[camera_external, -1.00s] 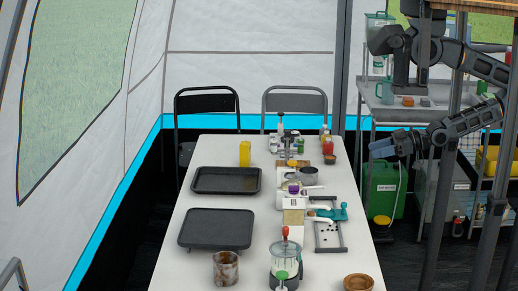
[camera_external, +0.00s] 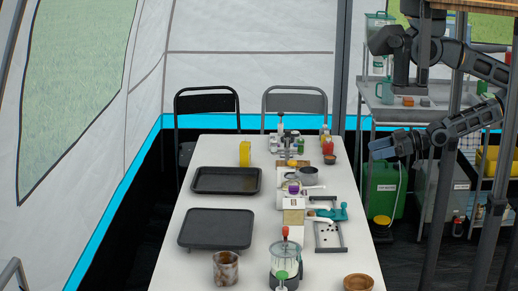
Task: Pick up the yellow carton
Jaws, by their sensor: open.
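The yellow carton (camera_external: 245,154) stands upright on the white table, toward its far left part, just behind a dark baking tray. My gripper (camera_external: 378,150) is at the right, out past the table's right edge, with its fingertips pointing left toward the table. It is open and nothing shows between its fingers. A wide gap lies between my gripper and the carton, with bottles and jars on the table between them.
The white table (camera_external: 184,272) holds a dark tray (camera_external: 226,180), a black griddle (camera_external: 216,229), a brown mug (camera_external: 226,268), a blender jar (camera_external: 285,262), a wooden bowl (camera_external: 358,282) and a pot (camera_external: 308,175). Two chairs stand behind. A green canister (camera_external: 384,190) is below my gripper.

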